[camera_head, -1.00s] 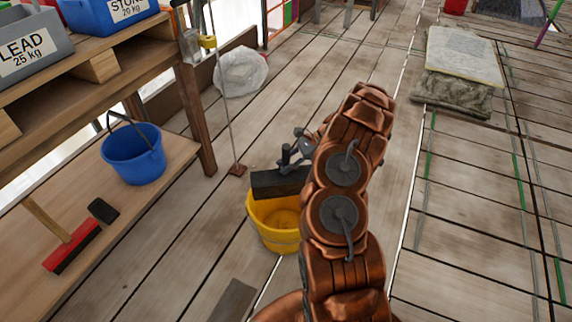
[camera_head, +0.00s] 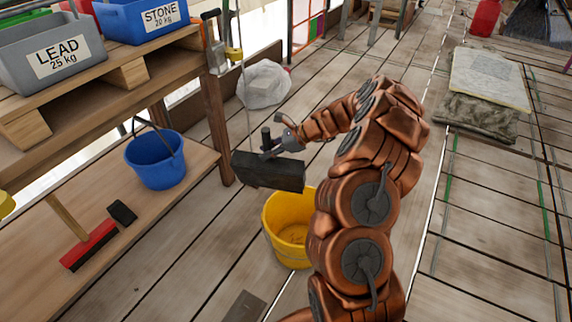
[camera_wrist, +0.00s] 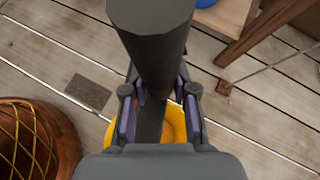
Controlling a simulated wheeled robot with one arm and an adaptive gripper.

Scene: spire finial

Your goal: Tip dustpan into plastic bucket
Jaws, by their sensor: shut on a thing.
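The dustpan (camera_head: 268,170) is a dark grey, box-like pan. My gripper (camera_head: 284,143) is shut on its handle and holds it in the air, above and to the left of the yellow plastic bucket (camera_head: 290,228) in the head view. The bucket stands upright on the planks, with a few brownish specks inside. In the wrist view the dark dustpan handle (camera_wrist: 152,45) runs between the fingers of my gripper (camera_wrist: 160,112). The yellow bucket (camera_wrist: 176,122) shows partly behind them. What lies in the pan is hidden.
A blue bucket (camera_head: 155,160) and a red-headed broom (camera_head: 90,245) are on the low wooden shelf at left. A thin post with a cable and a white bag (camera_head: 264,84) stand behind. A grey plate (camera_head: 244,307) lies on the floor near the bucket.

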